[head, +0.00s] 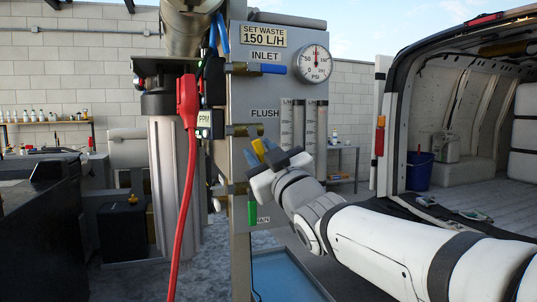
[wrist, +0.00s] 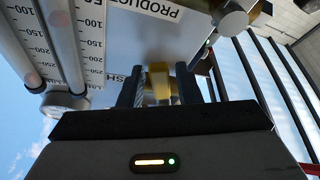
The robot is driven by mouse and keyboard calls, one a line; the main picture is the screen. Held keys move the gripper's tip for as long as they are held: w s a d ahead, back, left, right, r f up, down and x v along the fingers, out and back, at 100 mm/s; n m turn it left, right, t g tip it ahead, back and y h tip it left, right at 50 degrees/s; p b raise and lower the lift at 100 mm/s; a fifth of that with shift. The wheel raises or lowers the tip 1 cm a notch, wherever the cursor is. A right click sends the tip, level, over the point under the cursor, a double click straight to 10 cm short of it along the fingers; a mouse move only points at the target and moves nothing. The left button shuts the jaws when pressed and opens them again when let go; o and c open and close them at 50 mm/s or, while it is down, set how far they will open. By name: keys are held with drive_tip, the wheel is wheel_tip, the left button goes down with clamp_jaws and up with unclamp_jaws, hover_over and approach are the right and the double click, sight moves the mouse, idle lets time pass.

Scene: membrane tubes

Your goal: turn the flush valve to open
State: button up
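The flush valve (head: 240,130) is a brass fitting beside the FLUSH label (head: 265,112) on the grey panel. Its yellow lever (head: 258,147) slants down and to the right from the fitting. My gripper (head: 266,157) is at the lever's lower end. In the wrist view the yellow lever (wrist: 160,78) stands between the two dark fingers of my gripper (wrist: 160,90). Narrow gaps seem to show beside the lever, so the fingers look apart and not clamped. The lever's tip is partly hidden by the fingers and gripper body.
Above is the inlet valve with a blue lever (head: 272,69) and a pressure gauge (head: 313,64). Two flow tubes (head: 298,125) stand to the right. A green lever (head: 252,212) hangs below. A red cable (head: 188,165) runs down on the left.

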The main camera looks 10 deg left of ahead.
drive_tip(key=shift+o, duration=0.7)
drive_tip(key=shift+a, duration=0.1)
drive_tip(key=shift+s+f, duration=0.1)
drive_tip(key=b+v, duration=0.1)
drive_tip(key=v, duration=0.6)
drive_tip(key=shift+s+d, duration=0.2)
drive_tip(key=shift+d, duration=0.1)
drive_tip(key=shift+f, duration=0.1)
drive_tip(key=shift+c, duration=0.2)
